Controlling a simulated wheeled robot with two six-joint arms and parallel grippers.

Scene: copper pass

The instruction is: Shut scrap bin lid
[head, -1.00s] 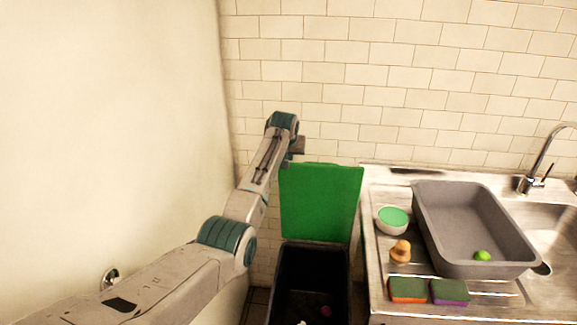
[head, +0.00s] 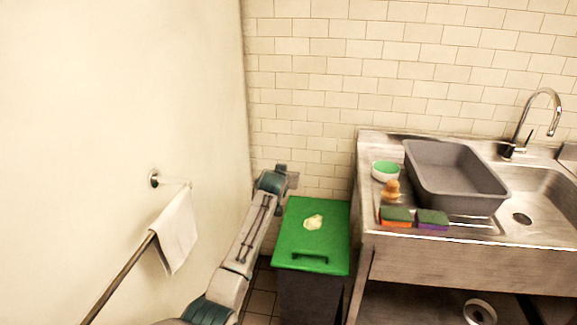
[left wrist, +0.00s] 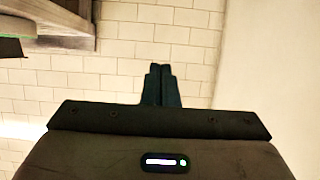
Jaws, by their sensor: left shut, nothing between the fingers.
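The scrap bin (head: 310,295) is a dark bin standing on the floor left of the sink counter. Its green lid (head: 294,248) lies flat over the top, closed, with a dark handle at the front and a pale patch in the middle. My left gripper (head: 289,174) is beside the lid's back left corner in the head view. In the left wrist view, its fingers (left wrist: 161,85) are together with nothing between them, against the tiled wall. The inside of the bin is hidden by the lid. My right gripper is not in view.
The steel sink counter (head: 400,240) stands right of the bin. It holds a grey tub (head: 455,200), a green-and-white bowl (head: 386,171), a wooden-looking brush (head: 391,190) and two sponges (head: 414,218). A white towel (head: 176,231) hangs on a rail at the left wall.

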